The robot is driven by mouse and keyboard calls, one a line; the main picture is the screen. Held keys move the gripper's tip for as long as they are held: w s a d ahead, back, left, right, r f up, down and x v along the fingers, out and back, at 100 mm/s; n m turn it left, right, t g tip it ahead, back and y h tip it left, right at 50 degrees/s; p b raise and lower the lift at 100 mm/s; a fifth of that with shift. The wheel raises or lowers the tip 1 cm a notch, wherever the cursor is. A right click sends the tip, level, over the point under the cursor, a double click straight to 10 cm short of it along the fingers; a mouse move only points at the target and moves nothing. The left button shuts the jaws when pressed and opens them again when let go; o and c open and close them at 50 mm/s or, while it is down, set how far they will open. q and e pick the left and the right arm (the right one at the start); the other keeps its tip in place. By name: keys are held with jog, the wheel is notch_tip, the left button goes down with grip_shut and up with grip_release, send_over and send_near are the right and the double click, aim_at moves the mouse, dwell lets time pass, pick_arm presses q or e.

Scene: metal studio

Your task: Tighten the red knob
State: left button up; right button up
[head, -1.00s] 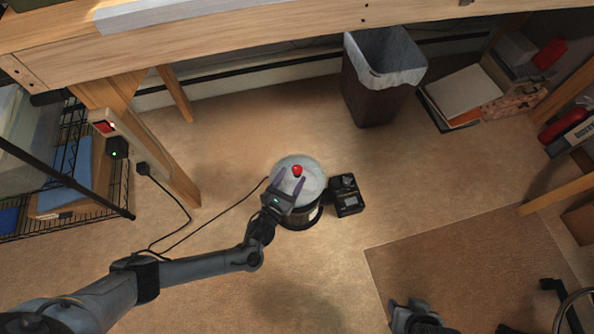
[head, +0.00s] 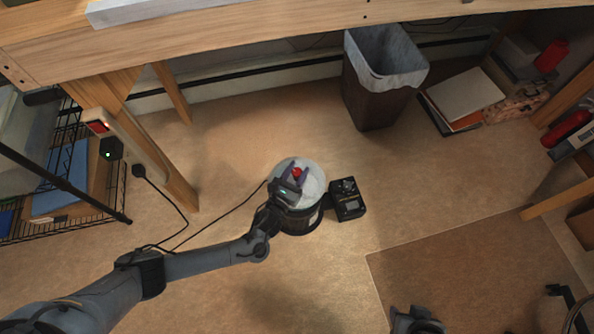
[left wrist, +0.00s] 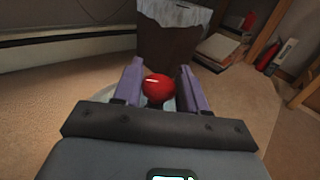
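The red knob (head: 297,172) sits on top of a round drum with a pale, whitish lid (head: 314,180) and a dark lower body. My left gripper (head: 294,176) is over the lid, with its fingers around the knob. In the left wrist view, the red knob (left wrist: 159,88) shows between the two purple fingers of the left gripper (left wrist: 160,84). The fingers are apart, and a gap shows on both sides of the knob. The wrist hides part of the lid. My right gripper (head: 416,322) shows only in part at the bottom edge; its fingers are not clear.
A small black box (head: 347,199) stands right beside the drum. A lined waste bin (head: 376,90) is farther back. A wooden table leg (head: 172,172) with a power switch and cables is at left. A brown mat (head: 480,270) lies at right.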

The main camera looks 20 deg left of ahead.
pick_arm(q)
jog(key=shift+c, duration=1.1)
jog(key=shift+a+r+m+g+h+p, duration=0.15)
jog(key=shift+m+g+h+p, duration=0.15)
jog(key=shift+m+h+p, duration=0.85)
jog(key=m+g+h, duration=0.1)
jog(key=h, duration=0.2)
jog(key=shift+m+h, duration=0.35)
jog(key=m+g+h, duration=0.2)
jog(key=h, duration=0.1)
jog(key=shift+f, duration=0.2)
jog(key=shift+m+g+h+b, duration=0.5)
jog(key=shift+m+g+h, duration=0.3)
jog(key=shift+m+h, duration=0.15)
jog(key=shift+g+h, duration=0.25)
jog(key=shift+g, duration=0.05)
jog(key=o, duration=1)
jog(key=shift+d, duration=0.2)
